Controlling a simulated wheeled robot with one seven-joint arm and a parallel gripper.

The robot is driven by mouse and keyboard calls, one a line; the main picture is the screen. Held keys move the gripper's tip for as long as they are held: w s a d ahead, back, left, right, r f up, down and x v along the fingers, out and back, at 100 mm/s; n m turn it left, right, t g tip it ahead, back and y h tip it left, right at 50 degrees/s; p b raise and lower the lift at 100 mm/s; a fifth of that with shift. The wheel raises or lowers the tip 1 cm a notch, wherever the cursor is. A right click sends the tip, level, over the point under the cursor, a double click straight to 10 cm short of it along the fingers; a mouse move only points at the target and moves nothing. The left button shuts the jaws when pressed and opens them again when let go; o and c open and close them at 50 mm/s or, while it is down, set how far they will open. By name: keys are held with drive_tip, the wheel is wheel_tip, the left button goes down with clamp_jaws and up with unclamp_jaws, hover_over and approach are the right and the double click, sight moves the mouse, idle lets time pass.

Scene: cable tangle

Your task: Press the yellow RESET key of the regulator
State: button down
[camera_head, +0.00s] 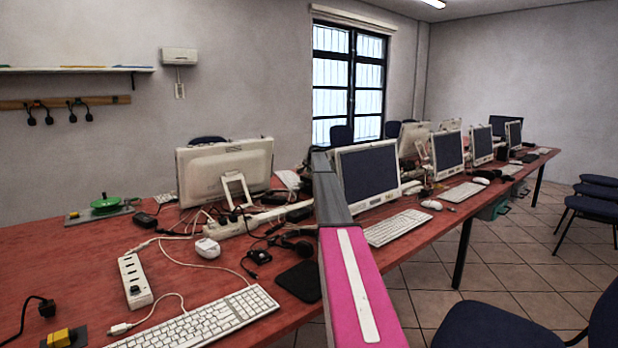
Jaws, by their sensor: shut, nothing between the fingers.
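A yellow block (59,338) sits on a dark grey plate (80,338) at the bottom left of the head view, near the table's front. The frame edge cuts off its lower part. I cannot read any RESET lettering on it, and I cannot tell for sure that it is the regulator's key. No other yellow key shows on the table. My gripper is not in view, so its place relative to the yellow block does not show.
On the red table (60,265) are a black plug (46,308) with its cable, a white power strip (135,281), a keyboard (205,321) and a green round object (106,202) on a plate. Tangled cables and a monitor (224,170) stand behind.

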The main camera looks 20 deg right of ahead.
drive_tip(key=shift+f, duration=0.35)
idle(0.7)
drive_tip(key=shift+r, duration=0.85)
drive_tip(key=shift+r, duration=0.1)
drive_tip(key=shift+r, duration=2.4)
